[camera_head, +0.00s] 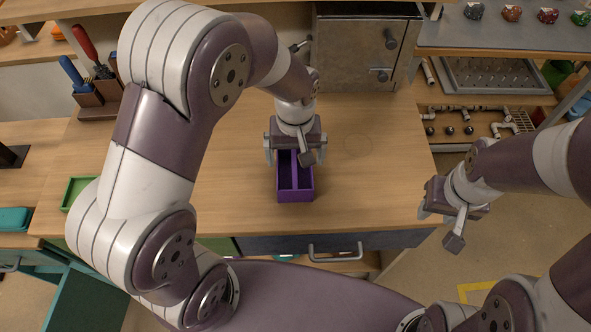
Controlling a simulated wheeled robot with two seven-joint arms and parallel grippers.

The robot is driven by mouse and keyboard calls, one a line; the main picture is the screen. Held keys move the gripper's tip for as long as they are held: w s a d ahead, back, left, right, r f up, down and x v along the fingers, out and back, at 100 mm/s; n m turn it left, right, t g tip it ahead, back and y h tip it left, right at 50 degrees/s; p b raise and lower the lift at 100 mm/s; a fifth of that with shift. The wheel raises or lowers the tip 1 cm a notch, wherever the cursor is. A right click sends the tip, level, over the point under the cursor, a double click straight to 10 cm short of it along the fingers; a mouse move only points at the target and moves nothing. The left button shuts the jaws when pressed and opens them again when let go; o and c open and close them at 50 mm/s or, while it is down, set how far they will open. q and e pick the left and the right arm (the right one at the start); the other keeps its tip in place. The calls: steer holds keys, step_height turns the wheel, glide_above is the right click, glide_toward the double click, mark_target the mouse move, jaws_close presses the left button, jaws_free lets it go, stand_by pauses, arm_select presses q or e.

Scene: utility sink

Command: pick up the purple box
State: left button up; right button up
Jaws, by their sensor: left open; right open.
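The purple box (295,195) is a small open-topped box with a divider, resting on the wooden worktop in the middle of the view. My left gripper (290,160) is above its far end, open, with its fingers pointing down at either side of that end. The gripper hides the far edge of the box, and I cannot tell whether the fingers touch it. My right gripper (436,218) is open and empty, off the worktop's right edge, well to the right of the box.
The wooden worktop (375,195) is clear right of the box. A grey cabinet (361,55) stands behind. A green tray (76,190) lies at the left, near my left arm. A drawer with a handle (336,257) is below the front edge. Shelves with pipe fittings (466,125) stand at the right.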

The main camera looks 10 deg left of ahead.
mark_target(295, 169)
arm_select(q)
steer(key=shift+s+f, duration=0.3)
steer(key=shift+f, duration=0.1)
step_height(295, 169, down, 5)
steer(key=shift+w+f, duration=0.1)
steer(key=shift+w, duration=0.05)
steer(key=shift+s, duration=0.2)
steer(key=shift+c, duration=1.2)
steer(key=c, duration=0.6)
steer(key=shift+r, duration=0.2)
